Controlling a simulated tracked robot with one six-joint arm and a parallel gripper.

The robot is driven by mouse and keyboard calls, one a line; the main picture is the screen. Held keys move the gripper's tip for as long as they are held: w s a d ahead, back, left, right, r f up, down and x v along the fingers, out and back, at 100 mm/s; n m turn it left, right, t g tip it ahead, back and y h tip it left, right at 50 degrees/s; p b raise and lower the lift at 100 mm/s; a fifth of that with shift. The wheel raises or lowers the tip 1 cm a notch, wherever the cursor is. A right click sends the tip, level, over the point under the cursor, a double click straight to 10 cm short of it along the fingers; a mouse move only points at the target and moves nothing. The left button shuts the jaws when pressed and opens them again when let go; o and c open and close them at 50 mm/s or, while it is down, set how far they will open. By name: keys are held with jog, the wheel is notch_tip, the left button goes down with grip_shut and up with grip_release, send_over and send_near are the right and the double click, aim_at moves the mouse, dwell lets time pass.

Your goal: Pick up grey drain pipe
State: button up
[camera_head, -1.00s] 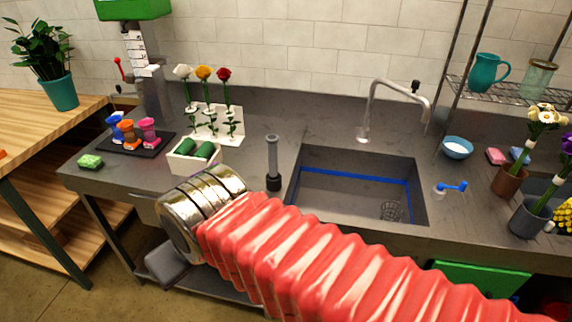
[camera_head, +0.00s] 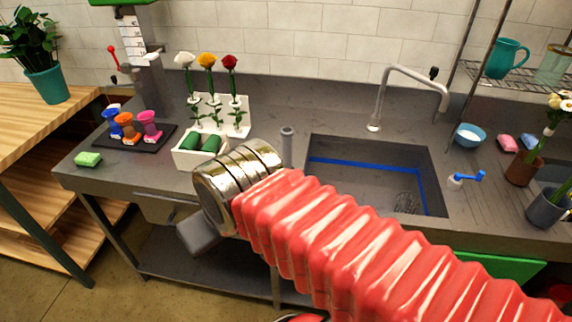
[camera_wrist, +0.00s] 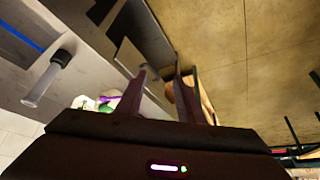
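The grey drain pipe (camera_head: 287,147) stands upright on the counter just left of the sink in the head view. Its lower part is hidden behind my arm. In the wrist view it shows at the left as a light grey tube (camera_wrist: 45,84) with a black end. My gripper (camera_wrist: 160,75) has its two dark fingers apart with nothing held between them. The pipe is off to the left of the fingers, not between them. In the head view my red arm covers the front middle, and the fingers cannot be made out.
The sink (camera_head: 375,180) with a blue stripe is right of the pipe, under a curved tap (camera_head: 380,95). A white box with green rolls (camera_head: 200,152) and a flower stand (camera_head: 236,118) are to its left. A wooden shelf unit (camera_head: 45,120) stands at far left.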

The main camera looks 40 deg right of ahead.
jog(key=shift+o, duration=0.8)
jog(key=shift+w+d+r, duration=0.1)
jog(key=shift+w+r, duration=0.05)
jog(key=shift+o, duration=0.2)
jog(key=w+d+r+m, duration=0.1)
jog(key=w+d+r, duration=0.1)
jog(key=w+d, duration=0.2)
jog(key=w+d+r+m+h, duration=0.1)
jog(key=w+d+r, duration=0.2)
jog(key=d, duration=0.6)
jog(key=shift+w+r+m+g, duration=0.3)
jog(key=shift+w+m+g, duration=0.1)
jog(key=shift+w, duration=0.15)
jog(key=m+h, duration=0.1)
jog(key=m, duration=0.1)
send_near(287, 137)
jog(key=r, duration=0.1)
jog(key=shift+w+g, duration=0.15)
jog(key=shift+g, duration=0.25)
jog(key=x, duration=0.8)
jog(key=shift+w+f, duration=0.15)
jog(key=shift+f, duration=0.1)
